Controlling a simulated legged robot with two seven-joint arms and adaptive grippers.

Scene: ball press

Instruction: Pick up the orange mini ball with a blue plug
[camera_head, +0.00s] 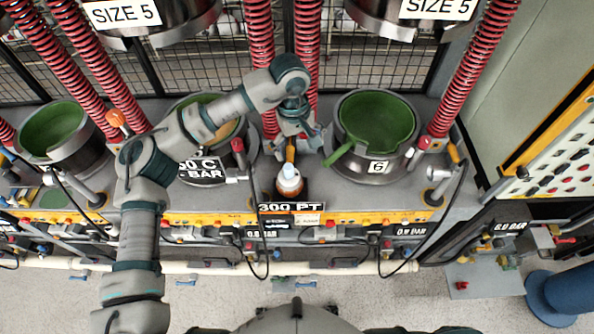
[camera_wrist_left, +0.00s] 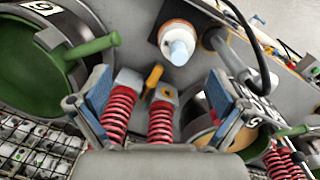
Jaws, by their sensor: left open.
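My left gripper (camera_head: 300,135) hangs over the grey press deck, between the middle and right moulds. It is open and empty; its blue-padded fingers (camera_wrist_left: 158,100) are spread apart in the wrist view. A small upright item with an orange body and a pale blue-white top (camera_head: 289,181) stands on the deck, nearer to me than the gripper. It also shows beyond the fingertips in the wrist view (camera_wrist_left: 178,42), apart from them. I cannot tell for sure whether it is the orange mini ball with the blue plug. My right gripper is not in view.
A green-lined mould (camera_head: 376,115) with a projecting green handle is right of the gripper. Another mould (camera_head: 52,130) is at the left; the middle one is partly behind my arm. Red coil springs (camera_head: 258,50) rise close behind the gripper. A black hose (camera_head: 262,215) hangs in front.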

